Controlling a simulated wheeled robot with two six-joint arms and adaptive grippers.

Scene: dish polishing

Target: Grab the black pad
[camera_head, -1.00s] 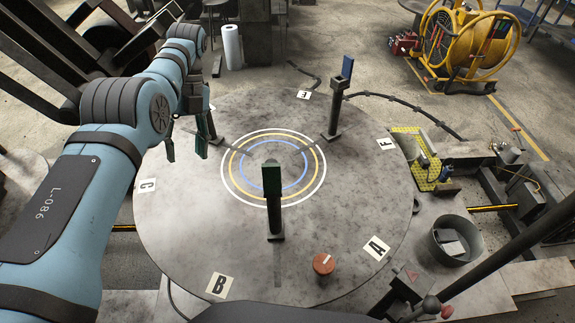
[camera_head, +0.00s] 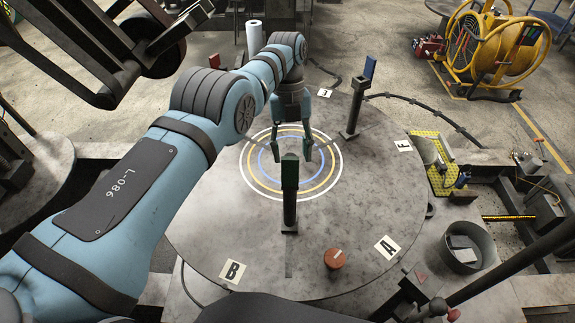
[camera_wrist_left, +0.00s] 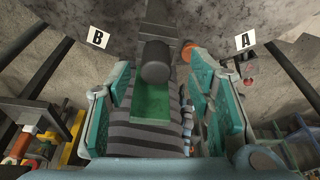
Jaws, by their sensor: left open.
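My left gripper (camera_head: 294,158) is open over the round grey table (camera_head: 380,220), with its teal fingers pointing down. In the head view it overlaps the top of the front post, which carries a dark green block (camera_head: 290,172). In the left wrist view a green piece (camera_wrist_left: 152,100) and a dark rounded piece (camera_wrist_left: 155,60) show between the spread fingers. I cannot tell whether the fingers touch anything. No piece is plainly recognizable as the black pad. My right gripper is out of view.
A second post with a blue block (camera_head: 369,68) stands at the back right of the table. A red-orange knob (camera_head: 334,258) sits near the front edge. A round bin (camera_head: 488,245) with flat grey pieces stands at right. The table's right side is mostly clear.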

